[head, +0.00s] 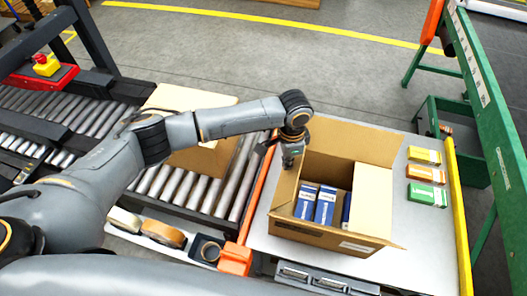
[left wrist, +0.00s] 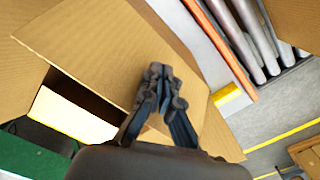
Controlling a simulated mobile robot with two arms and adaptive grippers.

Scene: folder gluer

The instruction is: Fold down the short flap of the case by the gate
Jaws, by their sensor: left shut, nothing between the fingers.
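The case (head: 345,243) is an open brown cardboard box on the light table, with blue-and-white cartons (head: 325,206) inside. My left gripper (head: 291,160) is shut and empty at the case's far left corner, by the left flap (head: 285,192). In the left wrist view the shut fingers (left wrist: 160,75) lie over a cardboard panel (left wrist: 95,40) of the case; I cannot tell whether they touch it. My right gripper is not in view.
An orange bar (head: 262,190) runs between the table and the roller conveyor (head: 185,187). Another cardboard box (head: 205,158) sits on the rollers behind my left arm. Green and orange small cartons (head: 426,194) lie right of the case. A green frame (head: 490,100) stands at the right.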

